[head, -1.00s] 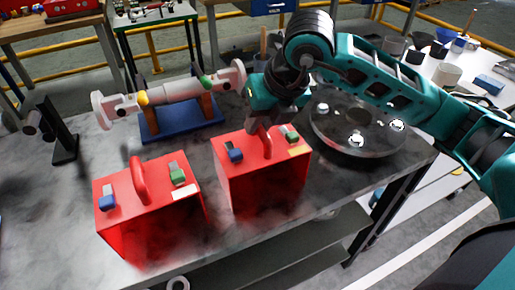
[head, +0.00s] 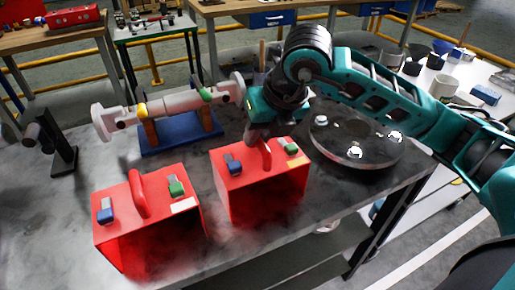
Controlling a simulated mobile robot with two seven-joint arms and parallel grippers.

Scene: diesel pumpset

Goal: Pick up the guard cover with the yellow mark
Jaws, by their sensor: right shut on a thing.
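Two red box-shaped guard covers with looped red handles stand on the dark grey bench. The right-hand guard cover (head: 264,193) bears a pale yellow label (head: 292,162) on its top, beside blue and green latches. My right gripper (head: 262,140) comes down from above and is shut at this cover's handle (head: 264,154), hiding part of it. The cover appears to rest on the bench. The left-hand guard cover (head: 150,236) has a whitish label (head: 183,205) and its handle is free. My left gripper is not in view.
A grey shaft (head: 175,104) with yellow and green bands lies on a blue stand (head: 183,138) behind the covers. A dark round plate (head: 350,145) is close on the right. A black bracket (head: 60,150) stands at left. The bench's front edge is near the covers.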

